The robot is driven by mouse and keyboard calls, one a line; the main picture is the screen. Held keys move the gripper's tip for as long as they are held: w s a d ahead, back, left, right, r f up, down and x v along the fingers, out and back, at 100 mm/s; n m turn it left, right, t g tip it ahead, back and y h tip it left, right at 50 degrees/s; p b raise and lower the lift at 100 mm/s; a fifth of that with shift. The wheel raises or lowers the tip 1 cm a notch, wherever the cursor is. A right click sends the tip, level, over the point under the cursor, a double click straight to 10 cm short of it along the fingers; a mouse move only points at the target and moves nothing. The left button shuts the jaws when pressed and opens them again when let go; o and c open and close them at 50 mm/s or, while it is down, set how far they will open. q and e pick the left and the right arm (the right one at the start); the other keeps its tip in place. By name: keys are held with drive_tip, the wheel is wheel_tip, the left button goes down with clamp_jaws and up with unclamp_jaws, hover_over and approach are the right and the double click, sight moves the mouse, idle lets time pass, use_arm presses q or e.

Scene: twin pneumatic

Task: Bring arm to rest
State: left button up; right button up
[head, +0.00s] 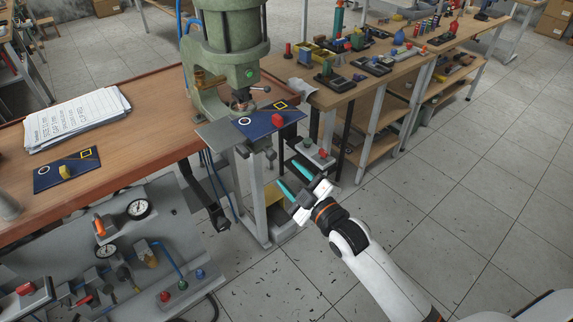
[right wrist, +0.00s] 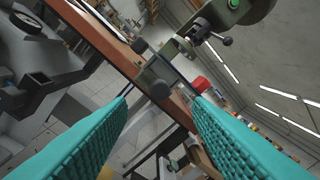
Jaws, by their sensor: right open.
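My right arm comes in from the lower right of the head view. Its gripper (head: 293,180) is open and empty, with its two teal fingers apart. It hangs over the floor in front of and below the green press (head: 232,50). In the right wrist view the two fingers (right wrist: 161,100) frame the bench edge and part of the press, with nothing between them. My left gripper does not show in either view.
A blue plate with a red knob (head: 277,120) lies on the press's table. A similar plate with a yellow knob (head: 65,172) lies on the wooden bench (head: 150,98). A gauge panel (head: 60,255) stands at lower left. Open floor (head: 450,180) lies to the right.

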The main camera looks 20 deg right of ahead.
drive_tip(key=s+d+f+m+g+h, duration=0.1)
drive_tip(key=s+f+m+g, duration=0.15)
drive_tip(key=f, duration=0.85)
drive_tip(key=s+d+f+m+g+h, duration=0.15)
drive_tip(key=s+f, duration=0.25)
drive_tip(key=f, duration=0.7)
drive_tip(key=s+d+f+m+g+h, duration=0.1)
drive_tip(key=s+d+f+g, duration=0.2)
drive_tip(key=f, duration=0.8)
drive_tip(key=s+f+m+g, duration=0.1)
drive_tip(key=s+f+g, duration=0.2)
drive_tip(key=s+f, duration=0.4)
drive_tip(key=s+f+m+g, duration=0.2)
drive_tip(key=s+f, duration=0.5)
drive_tip(key=s, duration=1)
drive_tip(key=s+f+m+g+h, duration=0.1)
drive_tip(key=s+f+g, duration=0.3)
drive_tip(key=s+f, duration=0.3)
drive_tip(key=s, duration=0.5)
drive_tip(key=shift+a+m, duration=0.25)
drive_tip(key=shift+m, duration=0.05)
